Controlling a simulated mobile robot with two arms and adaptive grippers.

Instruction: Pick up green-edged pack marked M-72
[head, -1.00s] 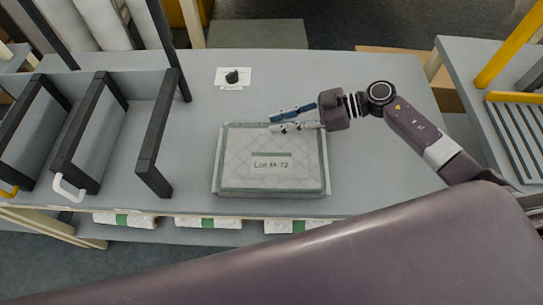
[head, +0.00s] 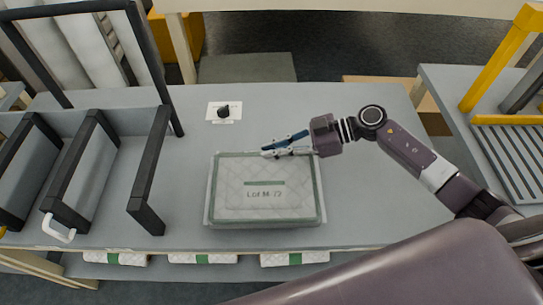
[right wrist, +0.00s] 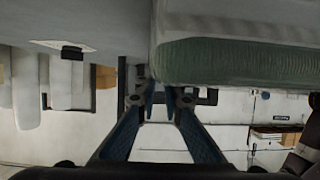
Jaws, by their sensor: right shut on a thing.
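The green-edged pack (head: 230,213) lies flat near the front edge of the grey table, its label reading "Lot M-72". My right gripper (head: 268,150) reaches in from the right and is shut on the pack's far edge. In the right wrist view the two fingers (right wrist: 161,92) come close together beside the pack's green edge (right wrist: 235,60); the exact contact is hard to see. The pack appears to rest on the table. My left gripper is not in view.
Black-framed dividers (head: 150,170) stand on the table to the left. A small black knob (head: 224,111) on a white card lies behind the pack. Several white packs with green bands (head: 203,258) sit below the table's front edge. A slatted grey rack (head: 510,150) is at the right.

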